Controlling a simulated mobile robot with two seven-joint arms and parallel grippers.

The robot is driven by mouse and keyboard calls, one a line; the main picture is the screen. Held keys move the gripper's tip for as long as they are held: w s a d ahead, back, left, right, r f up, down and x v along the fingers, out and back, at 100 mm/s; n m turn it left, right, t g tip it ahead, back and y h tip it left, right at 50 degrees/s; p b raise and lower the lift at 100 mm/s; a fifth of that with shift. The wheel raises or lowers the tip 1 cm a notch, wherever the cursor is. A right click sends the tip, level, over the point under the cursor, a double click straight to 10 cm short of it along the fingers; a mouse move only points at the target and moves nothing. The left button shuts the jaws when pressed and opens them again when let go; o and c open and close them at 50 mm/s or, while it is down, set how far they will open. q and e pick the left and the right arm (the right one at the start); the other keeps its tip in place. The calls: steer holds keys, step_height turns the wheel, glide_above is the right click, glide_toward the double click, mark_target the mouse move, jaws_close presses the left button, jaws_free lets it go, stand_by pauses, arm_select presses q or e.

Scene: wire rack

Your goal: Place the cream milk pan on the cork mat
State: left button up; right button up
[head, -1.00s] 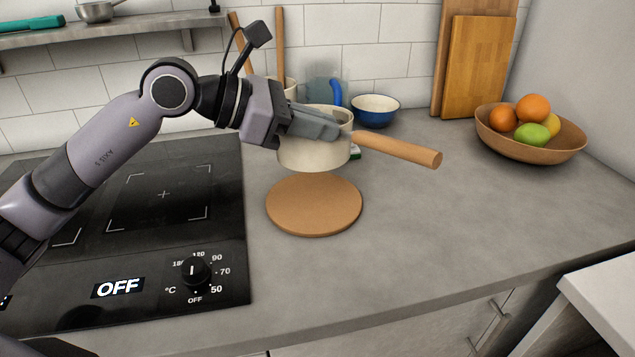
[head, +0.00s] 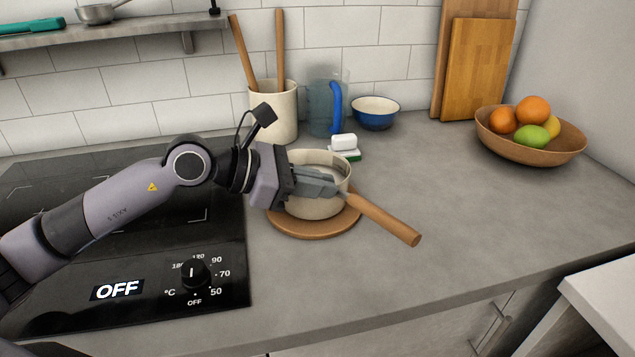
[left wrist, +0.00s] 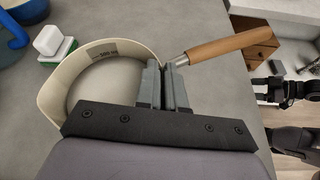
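The cream milk pan (head: 318,206) is upright over the cork mat (head: 318,231), its base on or just above it; I cannot tell which. Its wooden handle (head: 388,220) points to the front right. My left gripper (head: 334,190) reaches across the pan and is closed on it at the rim near the handle's base. In the left wrist view the pan (left wrist: 68,82) lies beside the closed fingers (left wrist: 167,85), and the handle (left wrist: 228,45) extends right. The mat's back part is hidden by the pan and gripper. Dark machine parts (left wrist: 285,90) at right may be my right arm.
Behind the pan are a white and green block (head: 344,148), a blue-handled jug (head: 326,105), a blue bowl (head: 375,113) and a utensil crock (head: 280,112). A fruit bowl (head: 530,145) stands at right. The hob (head: 100,265) reads OFF.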

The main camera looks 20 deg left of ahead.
arm_select(q)
steer(key=o, duration=0.4)
steer(key=shift+a+r, duration=0.1)
steer(key=b+v, duration=0.3)
steer(key=v, duration=0.9)
steer(key=shift+s, duration=0.15)
